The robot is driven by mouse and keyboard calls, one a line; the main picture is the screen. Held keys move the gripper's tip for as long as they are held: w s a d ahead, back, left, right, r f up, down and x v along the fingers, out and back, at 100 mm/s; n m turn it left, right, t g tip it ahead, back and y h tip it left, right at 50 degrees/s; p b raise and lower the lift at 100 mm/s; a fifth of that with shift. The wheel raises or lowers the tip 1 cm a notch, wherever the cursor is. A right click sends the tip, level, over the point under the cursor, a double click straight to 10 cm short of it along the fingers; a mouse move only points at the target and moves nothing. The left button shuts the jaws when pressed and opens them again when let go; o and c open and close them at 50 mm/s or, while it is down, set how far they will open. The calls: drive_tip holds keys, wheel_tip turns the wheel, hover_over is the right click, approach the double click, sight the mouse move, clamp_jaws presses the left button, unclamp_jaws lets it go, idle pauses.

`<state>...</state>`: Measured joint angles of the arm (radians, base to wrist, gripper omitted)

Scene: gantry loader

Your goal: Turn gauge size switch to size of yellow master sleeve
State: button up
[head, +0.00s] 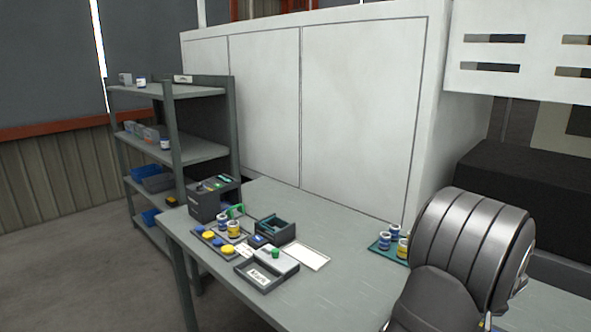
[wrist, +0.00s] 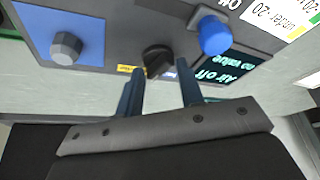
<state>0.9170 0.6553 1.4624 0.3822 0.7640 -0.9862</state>
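In the wrist view a grey gauge panel (wrist: 125,22) carries a black rotary switch (wrist: 157,60). A yellow label (wrist: 130,69) sits at its left and a bluish label (wrist: 169,74) at its lower right. Which label the switch points to is not clear. My gripper (wrist: 160,85) is open, its two dark blue fingers apart at either side below the switch; contact cannot be told. The gripper does not show in the head view. There, a yellow sleeve (head: 234,229) stands in the tray on the table, and another yellow sleeve (head: 403,248) stands on the green tray.
The panel also has a grey knob (wrist: 66,47), a blue knob (wrist: 213,36) and a display (wrist: 232,66) reading "Air off no value". On the table (head: 335,235) stand a dark box (head: 205,207), a labelled tray (head: 266,282) and a white sheet (head: 308,255). A shelf stands left.

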idle(0.5)
drive_tip(key=shift+a+r, duration=0.15)
drive_tip(key=shift+r, duration=0.35)
drive_tip(key=s+a+r+m+g+h, duration=0.1)
drive_tip(key=a+r+m+h, duration=0.15)
drive_tip(key=r+m, duration=0.35)
drive_tip(key=s+a+r+m+g+h, duration=0.15)
drive_tip(key=a+r+m, duration=0.25)
drive_tip(key=r, duration=0.5)
drive_tip(key=shift+y, duration=0.4)
drive_tip(key=x, duration=1.7)
drive_tip(key=shift+d+f, duration=0.15)
drive_tip(key=shift+d, duration=0.1)
